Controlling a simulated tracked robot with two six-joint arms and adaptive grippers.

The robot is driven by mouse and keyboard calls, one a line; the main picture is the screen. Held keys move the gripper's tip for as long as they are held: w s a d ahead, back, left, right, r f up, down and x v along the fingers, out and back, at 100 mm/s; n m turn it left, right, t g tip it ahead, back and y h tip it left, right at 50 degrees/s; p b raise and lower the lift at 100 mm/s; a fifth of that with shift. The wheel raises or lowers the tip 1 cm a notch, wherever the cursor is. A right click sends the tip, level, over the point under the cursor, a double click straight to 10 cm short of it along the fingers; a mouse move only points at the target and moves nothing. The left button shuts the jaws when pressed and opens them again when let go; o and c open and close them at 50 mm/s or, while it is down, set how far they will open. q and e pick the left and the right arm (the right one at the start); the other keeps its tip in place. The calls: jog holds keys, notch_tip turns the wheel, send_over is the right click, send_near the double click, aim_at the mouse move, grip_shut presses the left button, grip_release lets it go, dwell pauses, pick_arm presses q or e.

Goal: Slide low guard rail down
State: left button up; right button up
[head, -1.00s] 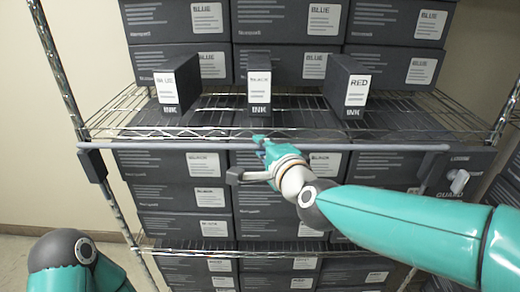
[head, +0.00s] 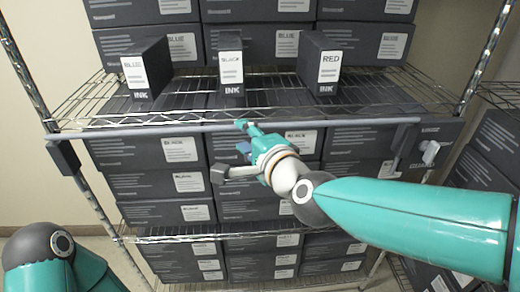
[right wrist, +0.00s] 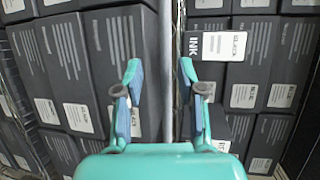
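The low guard rail (head: 340,123) is a thin grey bar running across the shelf front, just below the wire shelf edge. A dark bracket (head: 64,157) hangs at its left end. My right gripper (head: 243,135) is at the rail left of its middle, one finger above and one below. In the right wrist view the rail (right wrist: 167,45) runs upright between the two spread fingers (right wrist: 158,75), with gaps showing on both sides. The gripper is open. My left gripper is out of view; only part of that arm shows at bottom left.
Ink boxes marked blue (head: 147,68), black (head: 231,62) and red (head: 320,62) stand on the wire shelf (head: 100,98) above the rail. Dark cartons fill the shelves behind and below. A guard panel with a white knob (head: 429,152) is at right.

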jog(key=v, duration=0.7)
jog(key=shift+s, duration=0.2)
jog(key=shift+d+f, duration=0.1)
